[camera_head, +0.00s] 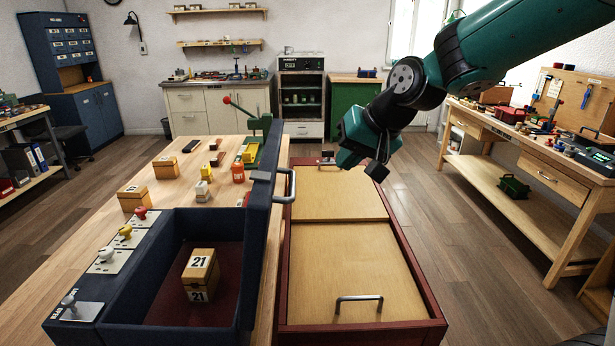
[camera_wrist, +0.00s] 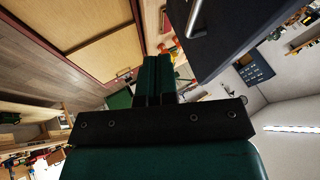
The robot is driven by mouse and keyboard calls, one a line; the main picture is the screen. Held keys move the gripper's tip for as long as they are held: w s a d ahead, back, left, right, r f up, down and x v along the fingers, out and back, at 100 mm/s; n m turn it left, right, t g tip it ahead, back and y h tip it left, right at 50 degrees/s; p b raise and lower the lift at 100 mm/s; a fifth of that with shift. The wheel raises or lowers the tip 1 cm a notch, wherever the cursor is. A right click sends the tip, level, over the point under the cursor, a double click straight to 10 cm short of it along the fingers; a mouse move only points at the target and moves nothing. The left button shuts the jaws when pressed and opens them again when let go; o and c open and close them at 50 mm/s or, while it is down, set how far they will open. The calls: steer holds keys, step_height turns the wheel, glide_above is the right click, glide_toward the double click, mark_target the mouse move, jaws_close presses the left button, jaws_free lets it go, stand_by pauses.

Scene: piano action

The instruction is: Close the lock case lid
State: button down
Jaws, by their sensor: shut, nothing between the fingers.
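The dark blue lock case (camera_head: 98,318) stands on the bench, open at the top. Its lid (camera_head: 262,235) stands upright along the case's right side, with a grey handle (camera_head: 291,186) facing right. A wooden box marked 21 (camera_head: 199,272) sits inside on the dark red floor. My gripper (camera_head: 377,171) is to the right of the lid and beyond it, in the air, apart from it. In the wrist view my gripper's fingers (camera_wrist: 165,75) are together with nothing between them. The dark lid (camera_wrist: 225,35) and its handle (camera_wrist: 192,20) show at the upper right there.
A red-framed cabinet with sliding wooden panels (camera_head: 345,262) lies right of the lid. The case's left edge carries several knobs (camera_head: 107,253). Another numbered box (camera_head: 133,198), an orange jar (camera_head: 238,172) and a red-knobbed lever press (camera_head: 254,135) are on the bench (camera_head: 92,230). Open floor lies right.

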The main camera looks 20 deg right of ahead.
steer(key=w+a+f+p, duration=0.3)
steer(key=w+a+f, duration=0.2)
steer(key=a+f, duration=0.1)
steer(key=shift+a, duration=0.1)
steer(key=shift+r, duration=0.15)
stand_by(0.3)
